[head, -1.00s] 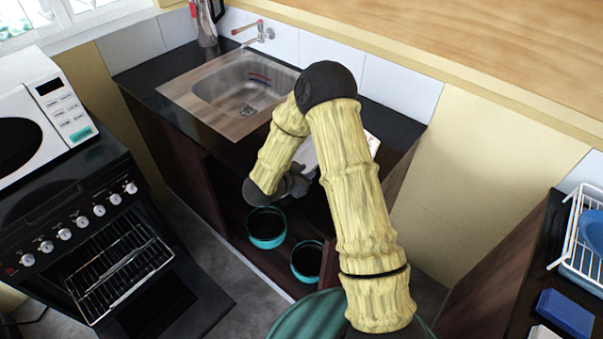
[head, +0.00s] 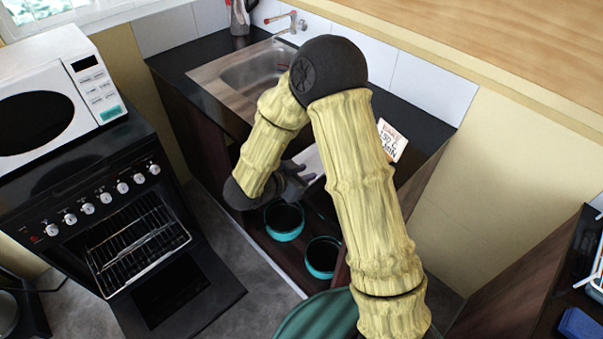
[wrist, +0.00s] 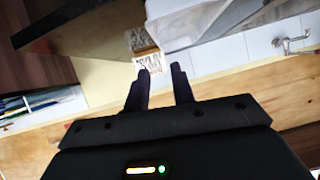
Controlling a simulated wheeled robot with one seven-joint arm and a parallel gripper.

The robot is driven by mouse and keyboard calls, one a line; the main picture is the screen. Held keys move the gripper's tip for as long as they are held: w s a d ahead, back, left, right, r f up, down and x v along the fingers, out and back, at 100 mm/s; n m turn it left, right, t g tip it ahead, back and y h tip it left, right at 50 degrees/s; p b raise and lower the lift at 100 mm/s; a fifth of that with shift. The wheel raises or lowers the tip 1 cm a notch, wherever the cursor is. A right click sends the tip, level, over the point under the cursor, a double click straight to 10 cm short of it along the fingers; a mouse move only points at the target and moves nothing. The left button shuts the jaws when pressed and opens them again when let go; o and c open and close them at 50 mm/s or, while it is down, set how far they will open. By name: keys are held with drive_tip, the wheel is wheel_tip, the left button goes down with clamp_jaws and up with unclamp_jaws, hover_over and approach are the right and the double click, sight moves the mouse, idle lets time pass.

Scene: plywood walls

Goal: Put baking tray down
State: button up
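My gripper (head: 292,178) is in front of the open cabinet under the sink. A pale grey-white flat piece (head: 310,163), possibly the baking tray, shows just beyond my gripper, mostly hidden by my arm. In the wrist view a pale surface (wrist: 205,25) lies past the fingertips at the upper right. I cannot tell whether the fingers touch it.
The oven (head: 140,235) at left has its door down and a rack inside. A microwave (head: 48,95) stands on it. Two turquoise pots (head: 284,236) sit in the cabinet. The sink (head: 250,75) is above. A recipe card (head: 393,140) stands on the counter, right of my arm.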

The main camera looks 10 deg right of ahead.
idle(0.3)
wheel_tip(320, 180, up, 5)
drive_tip(key=w+n+t+y, duration=0.25)
drive_tip(key=n+y, duration=0.35)
drive_tip(key=y, duration=0.3)
drive_tip(key=s+d+n+g, duration=0.2)
drive_tip(key=s+d+g, duration=0.1)
drive_tip(key=s, duration=0.5)
drive_tip(key=s+d+n+g, duration=0.3)
drive_tip(key=s+d+g, duration=0.1)
drive_tip(key=s, duration=0.4)
drive_tip(key=shift+s+d+r, duration=0.35)
drive_tip(key=shift+d+r, duration=0.05)
drive_tip(key=shift+d, duration=0.15)
